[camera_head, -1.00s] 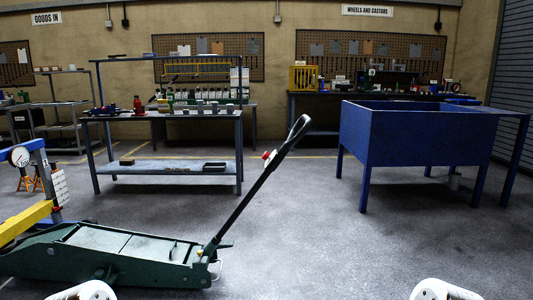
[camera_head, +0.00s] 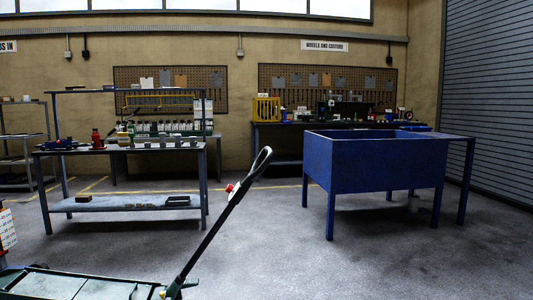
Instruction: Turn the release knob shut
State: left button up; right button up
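The green trolley jack (camera_head: 60,286) is at the lower left of the head view, cut off by the bottom edge. Its black handle (camera_head: 213,230) leans up to the right and ends in a loop grip. A small red part (camera_head: 229,188) sits on the handle just below the loop; I cannot tell whether this is the release knob or how it is turned. Neither of my grippers is in view.
A blue bin on legs (camera_head: 372,165) stands to the right of the handle. A grey workbench (camera_head: 125,150) with bottles and tools stands behind the jack. A dark bench (camera_head: 330,124) is at the back wall. The floor (camera_head: 270,260) right of the handle is clear.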

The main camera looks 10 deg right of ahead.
aim_at(229, 189)
jog(key=i+j+z, duration=0.4)
jog(key=i+j, duration=0.65)
